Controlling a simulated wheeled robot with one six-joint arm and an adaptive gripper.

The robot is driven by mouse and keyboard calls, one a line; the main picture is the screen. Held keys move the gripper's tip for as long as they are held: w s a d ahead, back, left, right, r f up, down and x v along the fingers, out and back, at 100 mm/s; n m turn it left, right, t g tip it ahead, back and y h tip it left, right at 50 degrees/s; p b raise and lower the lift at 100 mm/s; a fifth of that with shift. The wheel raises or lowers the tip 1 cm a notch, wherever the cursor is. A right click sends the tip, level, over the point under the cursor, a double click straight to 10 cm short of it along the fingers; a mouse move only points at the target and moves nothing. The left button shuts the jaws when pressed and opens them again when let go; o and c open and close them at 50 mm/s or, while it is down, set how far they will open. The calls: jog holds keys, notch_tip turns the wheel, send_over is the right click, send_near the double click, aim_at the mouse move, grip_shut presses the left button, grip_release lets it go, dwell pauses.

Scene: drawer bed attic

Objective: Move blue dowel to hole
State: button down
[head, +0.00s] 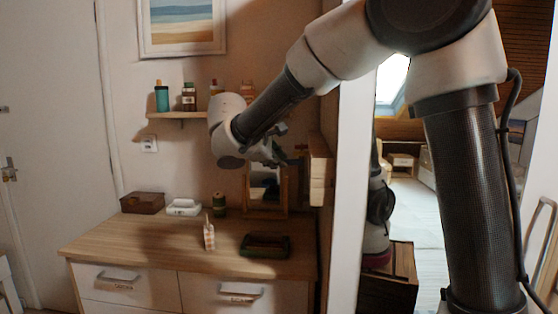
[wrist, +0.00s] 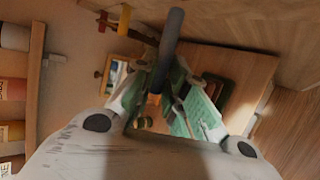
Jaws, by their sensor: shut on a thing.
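My gripper (wrist: 160,88) is shut on a dark blue-grey dowel (wrist: 171,42), which sticks out past the fingertips towards the top of the wrist view. In the head view my gripper (head: 284,152) is in the air above the back right of the dresser, left of a wooden block (head: 320,168) on the right-hand wall. The dowel's outline is too small to make out clearly there. In the wrist view a rail with coloured pegs (wrist: 128,28) lies beyond the dowel at upper left. I cannot make out a hole in either view.
The dresser top (head: 160,235) holds a brown box (head: 142,203), a white dish (head: 184,208), a dark tray (head: 265,246) and a small upright object (head: 209,237). A framed mirror (head: 266,190) stands behind. A shelf with bottles (head: 176,115) is at left.

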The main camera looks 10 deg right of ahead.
jog(key=shift+a, duration=0.3)
jog(key=s+a, duration=0.8)
jog(key=s, duration=0.2)
jog(key=shift+s+a, duration=0.2)
jog(key=shift+s, duration=0.2)
jog(key=shift+d+r, duration=0.1)
jog(key=shift+r, duration=0.05)
jog(key=shift+s+d, duration=0.3)
jog(key=shift+d, duration=0.6)
jog(key=shift+s+d, duration=0.3)
jog(key=shift+d, duration=0.55)
jog(key=shift+s+d, duration=0.3)
jog(key=shift+d, duration=0.6)
